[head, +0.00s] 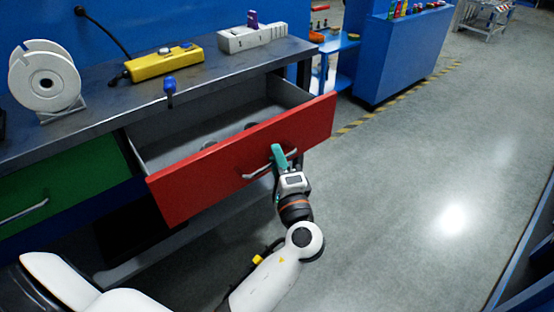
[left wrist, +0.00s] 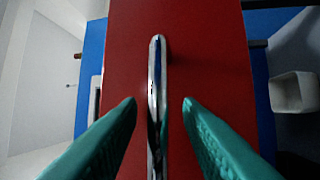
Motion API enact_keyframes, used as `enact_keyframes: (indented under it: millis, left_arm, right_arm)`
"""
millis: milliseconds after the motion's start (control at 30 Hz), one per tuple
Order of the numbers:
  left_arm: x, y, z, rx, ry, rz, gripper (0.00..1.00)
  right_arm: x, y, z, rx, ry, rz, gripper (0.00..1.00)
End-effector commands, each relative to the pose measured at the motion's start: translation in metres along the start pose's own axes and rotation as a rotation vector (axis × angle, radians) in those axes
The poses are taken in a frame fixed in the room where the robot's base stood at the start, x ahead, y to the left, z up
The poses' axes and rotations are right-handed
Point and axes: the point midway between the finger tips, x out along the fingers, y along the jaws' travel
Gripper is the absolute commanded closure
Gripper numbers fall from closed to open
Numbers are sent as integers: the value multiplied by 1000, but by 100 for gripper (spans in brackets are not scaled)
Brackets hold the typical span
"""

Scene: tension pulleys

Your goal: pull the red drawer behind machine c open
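The red drawer (head: 215,175) stands pulled well out from under the dark worktop, and its grey inside shows. Its metal bar handle (head: 257,171) is on the front panel. My left gripper (head: 280,156) is at the right part of this handle. In the left wrist view the teal fingers (left wrist: 160,105) are spread on both sides of the handle (left wrist: 157,70), with a gap visible on each side, in front of the red panel (left wrist: 215,60). My right gripper is not in view.
A green drawer (head: 70,180) sits shut at the left. On the worktop (head: 120,110) are a white spool (head: 45,78), a yellow control box (head: 165,62) and a pale block (head: 250,38). Several dark items lie in the red drawer. Open floor (head: 410,190) extends at the right.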

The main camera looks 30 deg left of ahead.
Motion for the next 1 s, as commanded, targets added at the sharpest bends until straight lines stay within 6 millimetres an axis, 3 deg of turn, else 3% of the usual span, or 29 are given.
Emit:
enact_keyframes:
  millis: [367,800,1000]
  left_arm:
    - [-7,0,0,0,0,1,67]
    - [-92,-1,0,1,-2,-2,67]
    - [-115,0,0,0,0,-1,67]
  right_arm:
    - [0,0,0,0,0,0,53]
    - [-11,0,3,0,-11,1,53]
    - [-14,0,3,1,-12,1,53]
